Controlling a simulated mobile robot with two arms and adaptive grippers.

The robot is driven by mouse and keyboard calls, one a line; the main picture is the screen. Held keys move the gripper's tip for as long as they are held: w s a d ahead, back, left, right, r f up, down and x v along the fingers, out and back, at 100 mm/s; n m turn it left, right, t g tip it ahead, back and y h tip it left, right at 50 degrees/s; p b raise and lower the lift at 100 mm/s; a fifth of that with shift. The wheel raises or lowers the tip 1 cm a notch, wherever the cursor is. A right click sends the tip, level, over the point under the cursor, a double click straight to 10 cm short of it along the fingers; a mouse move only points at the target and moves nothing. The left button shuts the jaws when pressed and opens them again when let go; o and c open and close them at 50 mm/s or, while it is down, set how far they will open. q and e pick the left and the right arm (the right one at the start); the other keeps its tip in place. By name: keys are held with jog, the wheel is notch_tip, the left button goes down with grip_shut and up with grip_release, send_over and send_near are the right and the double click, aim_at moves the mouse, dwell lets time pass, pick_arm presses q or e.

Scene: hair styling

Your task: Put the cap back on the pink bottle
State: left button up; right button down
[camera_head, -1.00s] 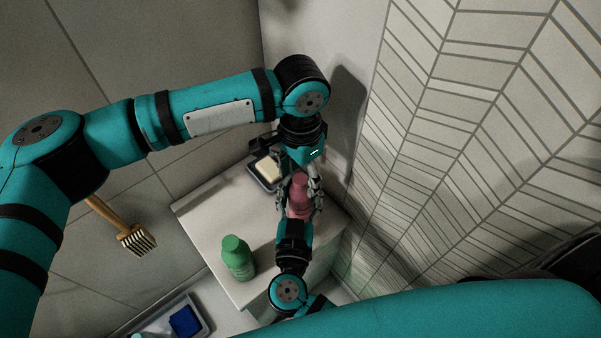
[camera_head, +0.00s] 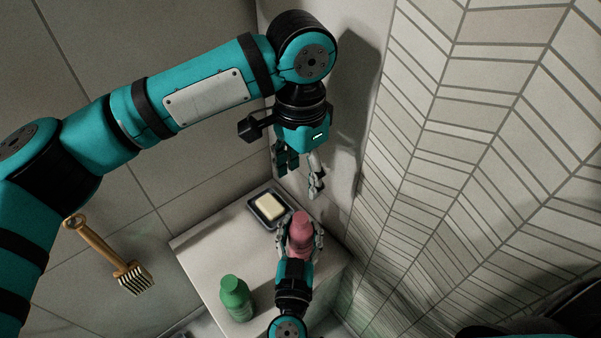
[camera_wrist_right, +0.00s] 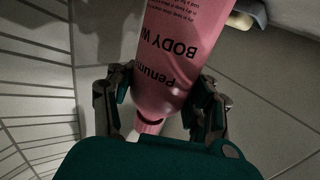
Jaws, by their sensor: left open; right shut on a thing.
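The pink bottle (camera_head: 301,229) is held between the fingers of my right gripper (camera_head: 300,243), over the white cabinet top. In the right wrist view the bottle (camera_wrist_right: 178,45) shows dark lettering, with a finger on each side. A narrower pink end (camera_wrist_right: 150,124) shows near the palm; I cannot tell whether this is the cap. No separate cap can be made out. My left gripper (camera_head: 301,180) is open and empty, above and apart from the bottle, near the wall.
A dark soap dish (camera_head: 254,205) with a pale soap bar (camera_head: 270,207) sits at the back of the cabinet top (camera_head: 205,245). A green bottle (camera_head: 236,298) stands near its front edge. A wooden brush (camera_head: 118,264) is at the left. A tiled wall (camera_head: 450,170) rises on the right.

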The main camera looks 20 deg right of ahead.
jog(key=shift+c, duration=2.1)
grip_release()
jog(key=shift+s, duration=0.1)
jog(key=v, duration=1.2)
